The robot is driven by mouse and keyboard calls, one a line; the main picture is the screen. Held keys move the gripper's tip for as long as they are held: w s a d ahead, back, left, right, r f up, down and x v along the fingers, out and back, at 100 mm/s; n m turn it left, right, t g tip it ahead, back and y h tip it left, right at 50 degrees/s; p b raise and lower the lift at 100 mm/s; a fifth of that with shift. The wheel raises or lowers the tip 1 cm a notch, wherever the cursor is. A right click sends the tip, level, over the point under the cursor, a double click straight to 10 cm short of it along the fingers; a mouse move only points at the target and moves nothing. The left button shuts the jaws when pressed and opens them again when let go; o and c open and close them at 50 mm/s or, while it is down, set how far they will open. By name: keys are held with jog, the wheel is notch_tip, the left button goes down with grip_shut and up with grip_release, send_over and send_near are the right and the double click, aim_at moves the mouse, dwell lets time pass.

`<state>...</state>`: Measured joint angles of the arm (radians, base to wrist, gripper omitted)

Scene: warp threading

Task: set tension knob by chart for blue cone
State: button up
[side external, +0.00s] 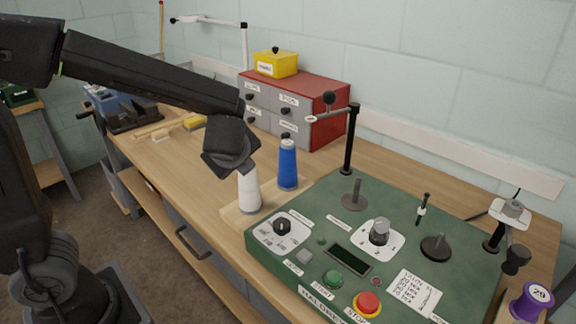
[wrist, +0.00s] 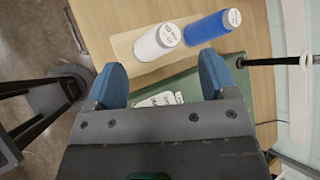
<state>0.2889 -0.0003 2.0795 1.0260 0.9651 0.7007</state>
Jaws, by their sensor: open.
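The blue cone (side external: 287,168) stands upright on a wooden block behind the white cone (side external: 249,194). Both also show in the wrist view, blue (wrist: 207,28) and white (wrist: 157,43). The green control panel (side external: 318,204) carries a black knob (side external: 282,226) on a white dial plate and a silver knob (side external: 380,229) on another; I cannot read which is for tension. A white card with handwritten lines (side external: 415,291) lies on the panel, its text too small to read. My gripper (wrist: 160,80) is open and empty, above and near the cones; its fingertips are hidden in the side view.
A green button (side external: 333,279), a red stop button (side external: 367,303) and a dark display (side external: 348,259) sit on the panel. A black post with a guide arm (side external: 349,140) rises behind. A red-topped drawer cabinet (side external: 318,92) stands at the back. A purple spool (side external: 530,303) is at right.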

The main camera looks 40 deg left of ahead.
aim_at(287, 148)
jog(key=w+d+f+m+t+y, duration=0.1)
jog(key=w+d+f+m+t, duration=0.25)
jog(key=w+m, duration=0.65)
jog(key=shift+t, duration=0.25)
jog(key=x, duration=0.7)
jog(key=shift+w+a+r, duration=0.1)
jog(key=shift+w, duration=0.25)
jog(key=shift+x, duration=2.6)
jog(key=shift+a+r, duration=0.1)
jog(key=shift+c, duration=0.3)
jog(key=c, duration=1.2)
